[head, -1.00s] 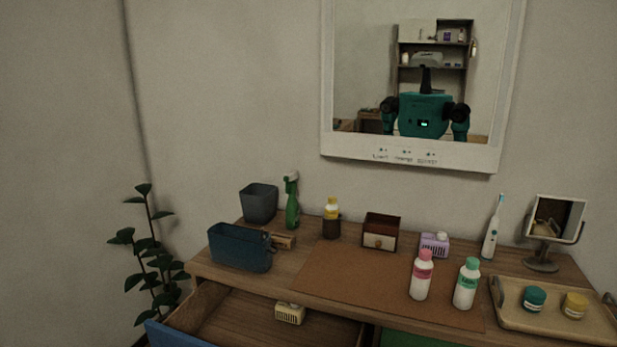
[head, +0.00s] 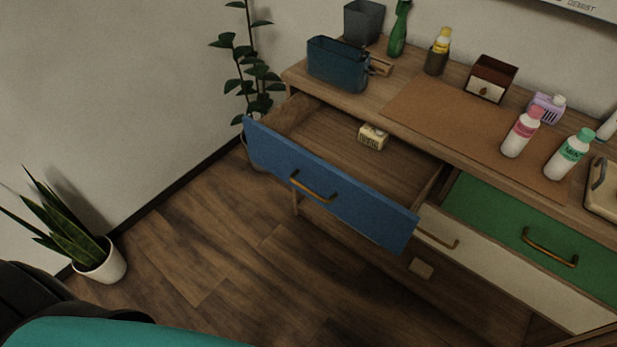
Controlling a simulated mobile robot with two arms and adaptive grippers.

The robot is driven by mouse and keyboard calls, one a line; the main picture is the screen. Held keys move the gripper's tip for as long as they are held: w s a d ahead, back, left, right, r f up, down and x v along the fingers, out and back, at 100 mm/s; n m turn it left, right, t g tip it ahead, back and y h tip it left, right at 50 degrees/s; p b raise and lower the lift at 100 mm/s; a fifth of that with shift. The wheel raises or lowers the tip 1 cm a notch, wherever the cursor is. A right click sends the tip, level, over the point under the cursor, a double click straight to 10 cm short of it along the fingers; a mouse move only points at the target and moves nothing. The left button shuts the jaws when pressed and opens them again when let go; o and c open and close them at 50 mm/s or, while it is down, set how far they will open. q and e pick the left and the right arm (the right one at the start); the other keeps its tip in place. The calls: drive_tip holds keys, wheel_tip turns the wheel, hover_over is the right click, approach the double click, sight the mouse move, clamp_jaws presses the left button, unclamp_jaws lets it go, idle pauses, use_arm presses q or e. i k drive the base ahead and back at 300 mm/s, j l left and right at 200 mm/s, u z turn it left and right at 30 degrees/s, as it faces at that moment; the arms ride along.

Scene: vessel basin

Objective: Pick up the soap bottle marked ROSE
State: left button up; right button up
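A white bottle with a pink cap and pink label (head: 521,132) stands upright at the right of the dresser top. Its label is too small to read. A similar white bottle with a green cap and green label (head: 568,154) stands just to its right, apart from it. Neither of my grippers is in view.
A blue-fronted drawer (head: 327,185) is pulled out at the left, with a small cream box (head: 373,137) inside. A blue bin (head: 337,63), green spray bottle (head: 399,28), yellow-capped bottle (head: 438,52), wooden box (head: 491,79) and lilac container (head: 546,107) stand behind.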

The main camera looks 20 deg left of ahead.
sight(526, 125)
drive_tip(key=j+z, duration=0.3)
drive_tip(key=j, duration=2)
drive_tip(key=i, duration=0.05)
